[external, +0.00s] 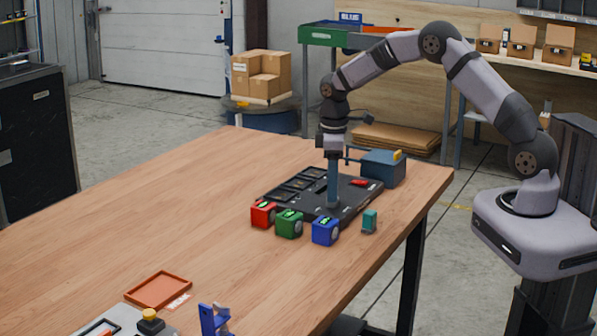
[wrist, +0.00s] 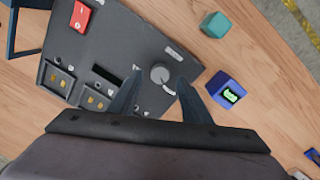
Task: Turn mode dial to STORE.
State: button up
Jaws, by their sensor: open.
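The mode dial (wrist: 160,73) is a round grey knob on the dark control panel (wrist: 120,35) in the wrist view. White labels sit around it, too small to read, so I cannot tell its setting. My gripper (wrist: 160,80) is open, with one finger on either side of the dial. I cannot tell whether the fingers touch it. In the external view my gripper (external: 333,203) points straight down at the front part of the panel (external: 355,200) and the dial is hidden there.
A red switch (wrist: 81,16) and dark square modules (wrist: 58,80) are on the panel. Red (external: 263,214), green (external: 289,223) and blue (external: 325,230) boxes and a teal block (external: 370,221) stand close in front. A blue-grey box (external: 383,168) is behind.

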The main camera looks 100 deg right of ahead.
jog(key=shift+a+r+b, duration=0.15)
jog(key=shift+r+b, duration=0.45)
jog(key=shift+r, duration=2.1)
jog(key=shift+n, duration=0.5)
jog(key=w+a, duration=0.1)
jog(key=a, duration=0.3)
jog(key=w+a, duration=0.2)
jog(key=a, duration=0.2)
jog(key=w+a, duration=0.1)
jog(key=a, duration=0.2)
jog(key=shift+w+a+r, duration=0.35)
jog(key=shift+w+a, duration=0.05)
jog(key=s+a+n, duration=0.2)
jog(key=a, duration=1.8)
jog(key=s+a+f, duration=0.3)
jog(key=s+a, duration=0.6)
jog(key=shift+s+a+f+n+y, duration=0.15)
jog(key=shift+a+n+y, duration=0.15)
jog(key=shift+a, duration=0.1)
